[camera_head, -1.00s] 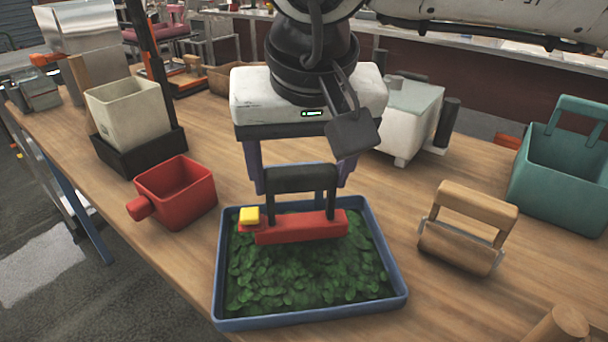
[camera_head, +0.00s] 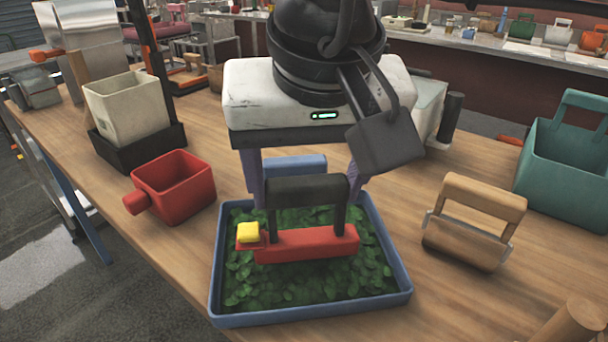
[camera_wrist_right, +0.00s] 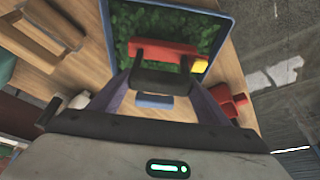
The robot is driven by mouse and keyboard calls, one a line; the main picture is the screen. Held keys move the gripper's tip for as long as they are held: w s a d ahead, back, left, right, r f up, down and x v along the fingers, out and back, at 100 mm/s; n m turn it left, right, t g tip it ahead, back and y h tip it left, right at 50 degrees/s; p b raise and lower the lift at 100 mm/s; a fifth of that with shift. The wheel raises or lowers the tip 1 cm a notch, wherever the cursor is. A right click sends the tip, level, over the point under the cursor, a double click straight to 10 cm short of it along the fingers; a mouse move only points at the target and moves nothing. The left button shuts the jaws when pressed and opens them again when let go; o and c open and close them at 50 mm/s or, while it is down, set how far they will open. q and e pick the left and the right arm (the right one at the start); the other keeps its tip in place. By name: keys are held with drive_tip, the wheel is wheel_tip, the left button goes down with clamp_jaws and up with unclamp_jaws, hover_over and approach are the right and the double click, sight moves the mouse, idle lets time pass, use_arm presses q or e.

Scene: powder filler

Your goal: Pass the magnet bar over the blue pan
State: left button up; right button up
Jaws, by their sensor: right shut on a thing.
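The magnet bar (camera_head: 308,244) is red with a black arched handle (camera_head: 306,190) and a yellow block (camera_head: 248,232) at its left end. My right gripper (camera_head: 307,183) is shut on the handle from above. The bar hangs level over the blue pan (camera_head: 312,319), which is full of green leaf-like pieces (camera_head: 290,288). Any small gap between bar and leaves is hard to judge. In the right wrist view, the bar (camera_wrist_right: 165,49) lies across the pan (camera_wrist_right: 222,52), beyond the handle. My left gripper is not in view.
A red box with a knob (camera_head: 172,190) stands left of the pan. A wooden handled block (camera_head: 470,225) and a teal bin (camera_head: 570,165) stand right. A cream bin (camera_head: 125,110) is at back left. A blue piece (camera_head: 296,165) shows behind the handle.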

drive_tip(key=shift+s+d, duration=0.15)
drive_tip(key=shift+s, duration=0.65)
drive_tip(key=shift+r, duration=0.1)
drive_tip(key=shift+w, duration=0.45)
drive_tip(key=shift+w+a+p, duration=0.25)
drive_tip(key=shift+w+p, duration=0.35)
drive_tip(key=shift+w, duration=0.55)
drive_tip(key=shift+w+p, duration=1.25)
drive_tip(key=shift+w, duration=1.3)
drive_tip(key=shift+s+d+b, duration=0.15)
drive_tip(key=shift+s+b, duration=0.7)
drive_tip(key=shift+s, duration=1.3)
drive_tip(key=shift+s+d+b, duration=0.1)
drive_tip(key=shift+s+b, duration=0.75)
drive_tip(key=shift+s, duration=1.25)
wheel_tip(320, 180, up, 2)
drive_tip(key=shift+r+p, duration=0.2)
drive_tip(key=shift+p, duration=1)
wheel_tip(320, 180, up, 2)
drive_tip(key=shift+r+p, duration=0.15)
drive_tip(key=shift+p, duration=0.75)
drive_tip(key=shift+r+p, duration=0.45)
drive_tip(key=shift+r, duration=0.1)
